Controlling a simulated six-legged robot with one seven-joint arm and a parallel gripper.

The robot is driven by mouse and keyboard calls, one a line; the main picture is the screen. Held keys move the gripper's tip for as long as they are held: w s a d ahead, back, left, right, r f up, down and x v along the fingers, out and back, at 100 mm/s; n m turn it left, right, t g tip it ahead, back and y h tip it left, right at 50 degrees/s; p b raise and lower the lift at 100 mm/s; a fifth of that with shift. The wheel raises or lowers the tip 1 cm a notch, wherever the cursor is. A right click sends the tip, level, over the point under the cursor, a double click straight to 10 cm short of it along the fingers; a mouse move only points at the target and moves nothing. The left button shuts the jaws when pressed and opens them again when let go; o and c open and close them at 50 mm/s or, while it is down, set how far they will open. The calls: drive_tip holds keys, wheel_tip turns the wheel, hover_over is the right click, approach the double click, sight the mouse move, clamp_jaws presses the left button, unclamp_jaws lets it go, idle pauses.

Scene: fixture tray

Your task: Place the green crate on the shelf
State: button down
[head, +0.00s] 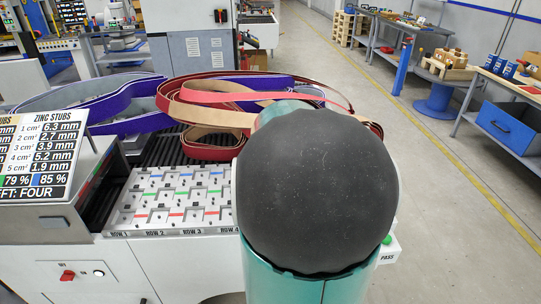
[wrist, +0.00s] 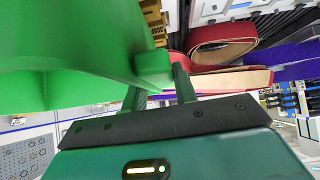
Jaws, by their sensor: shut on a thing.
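The green crate (wrist: 75,50) fills the upper left of the wrist view, close to the camera, and only part of it shows. My gripper (wrist: 158,82) is shut on a narrow green part of it, with one finger on each side. The crate looks tilted in this view. I cannot pick out the shelf in either view.
A white fixture tray (head: 165,231) with labelled rows lies left of my arm. Red belts (head: 205,90) and purple belts (head: 110,125) lie behind it. A sign (head: 40,160) stands at the left. Workbenches (head: 500,80) line the right, beyond open floor (head: 455,230).

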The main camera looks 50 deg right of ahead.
drive_tip(key=c, duration=1.1)
unclamp_jaws()
drive_tip(key=shift+f, duration=0.15)
